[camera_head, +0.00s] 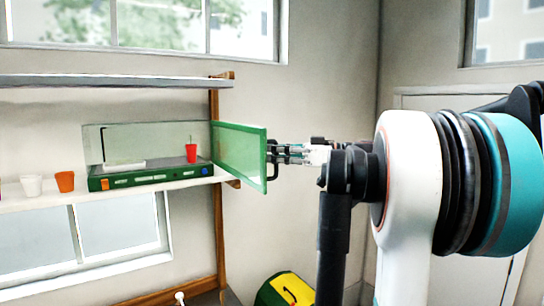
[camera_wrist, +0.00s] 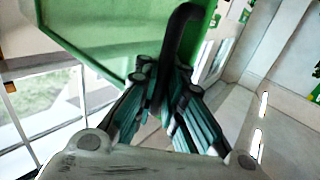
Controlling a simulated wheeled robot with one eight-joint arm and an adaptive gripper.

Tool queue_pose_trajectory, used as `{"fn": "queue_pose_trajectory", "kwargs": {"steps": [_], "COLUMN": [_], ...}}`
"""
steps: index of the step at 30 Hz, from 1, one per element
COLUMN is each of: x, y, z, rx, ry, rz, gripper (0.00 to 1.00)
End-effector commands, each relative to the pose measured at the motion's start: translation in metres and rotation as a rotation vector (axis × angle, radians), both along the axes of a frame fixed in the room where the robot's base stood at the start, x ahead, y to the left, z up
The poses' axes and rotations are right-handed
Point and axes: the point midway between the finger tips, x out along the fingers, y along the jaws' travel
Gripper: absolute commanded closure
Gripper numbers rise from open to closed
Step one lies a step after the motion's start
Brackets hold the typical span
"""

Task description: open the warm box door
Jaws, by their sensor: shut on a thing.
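The warm box (camera_head: 150,178) stands on the white shelf, with a green base and clear walls. Its green-framed door (camera_head: 240,157) stands swung out to the right of the box, well open. A dark handle (camera_head: 271,160) is on the door's outer side. My gripper (camera_head: 283,153) reaches in from the right and is shut on the handle. In the wrist view the black handle (camera_wrist: 183,40) runs between the fingers (camera_wrist: 165,95), with the green door (camera_wrist: 100,35) behind it. A red cup with a straw (camera_head: 191,153) stands inside the box.
A white cup (camera_head: 31,186) and an orange cup (camera_head: 65,181) stand on the shelf (camera_head: 40,201) left of the box. A grey upper shelf (camera_head: 110,81) runs above. A green and yellow bin (camera_head: 285,290) stands on the floor below.

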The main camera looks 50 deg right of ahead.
Motion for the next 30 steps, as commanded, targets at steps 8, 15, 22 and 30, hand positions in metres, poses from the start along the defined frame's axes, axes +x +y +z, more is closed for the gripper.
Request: {"fn": "queue_pose_trajectory", "kwargs": {"steps": [8, 15, 22, 30], "x": [-0.001, -0.001, 0.000, -0.021], "y": [0.000, 0.000, -0.001, -0.017], "z": [-0.002, -0.001, 0.000, 0.000], "rx": [-0.001, -0.001, -0.001, -0.001], "ry": [0.004, 0.003, 0.001, 0.001], "rz": [0.004, 0.004, 0.002, -0.001], "gripper": [1.00, 0.82, 0.82, 0.82]}}
